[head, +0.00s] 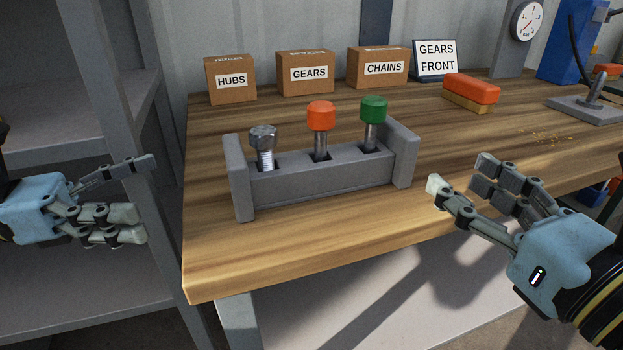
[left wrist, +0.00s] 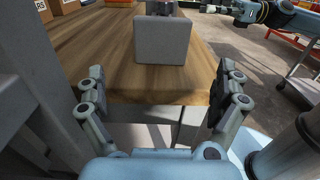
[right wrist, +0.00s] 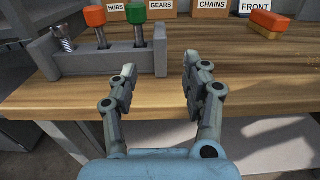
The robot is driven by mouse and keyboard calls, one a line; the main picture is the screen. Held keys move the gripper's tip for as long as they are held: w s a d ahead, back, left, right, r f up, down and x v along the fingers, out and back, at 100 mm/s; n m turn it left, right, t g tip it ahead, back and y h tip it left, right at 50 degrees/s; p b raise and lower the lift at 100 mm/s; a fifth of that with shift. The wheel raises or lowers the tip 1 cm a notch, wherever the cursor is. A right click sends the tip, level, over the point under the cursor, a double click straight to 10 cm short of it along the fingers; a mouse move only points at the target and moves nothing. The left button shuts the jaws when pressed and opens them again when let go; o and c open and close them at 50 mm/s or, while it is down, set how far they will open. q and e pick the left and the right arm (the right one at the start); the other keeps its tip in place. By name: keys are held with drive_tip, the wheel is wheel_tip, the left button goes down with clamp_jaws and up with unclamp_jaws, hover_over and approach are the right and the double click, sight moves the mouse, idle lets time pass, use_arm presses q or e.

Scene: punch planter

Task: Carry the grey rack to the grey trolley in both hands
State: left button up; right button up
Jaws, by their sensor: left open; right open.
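The grey rack (head: 325,184) stands upright on the wooden workbench (head: 290,245), with a raised plate at each end. It holds a bare metal bolt (head: 263,145), an orange-capped punch (head: 321,125) and a green-capped punch (head: 372,118). My left gripper (head: 147,195) is open and empty, left of the bench edge and apart from the rack. In the left wrist view the rack's end plate (left wrist: 162,40) is ahead, between the fingers. My right gripper (head: 460,175) is open and empty, right of the rack and apart from it. A grey wheeled trolley (left wrist: 300,92) shows partly at the left wrist view's right edge.
Boxes marked HUBS (head: 231,82), GEARS (head: 305,74) and CHAINS (head: 378,68) stand at the back beside a sign (head: 436,60). An orange-topped block (head: 471,90) lies right of the rack. A grey shelf unit (head: 75,155) stands left. The bench front is clear.

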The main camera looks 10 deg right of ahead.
sight(229, 172)
use_arm(q)
drive_tip(key=shift+s+r, duration=0.1)
drive_tip(key=shift+r, duration=0.05)
use_arm(e)
drive_tip(key=shift+s+r, duration=0.1)
drive_tip(key=shift+r, duration=0.15)
use_arm(q)
drive_tip(key=shift+d, duration=0.1)
drive_tip(key=d, duration=0.3)
drive_tip(key=w+d, duration=0.1)
drive_tip(key=d, duration=0.6)
drive_tip(key=shift+w+d, duration=0.3)
drive_tip(key=shift+w, duration=0.1)
use_arm(e)
drive_tip(key=w, duration=0.3)
drive_tip(key=w+a, duration=0.1)
drive_tip(key=w, duration=0.6)
drive_tip(key=shift+w+a, duration=0.35)
use_arm(q)
drive_tip(key=c, duration=0.9)
use_arm(e)
drive_tip(key=c, duration=0.9)
use_arm(q)
drive_tip(key=c, duration=0.5)
use_arm(e)
clamp_jaws()
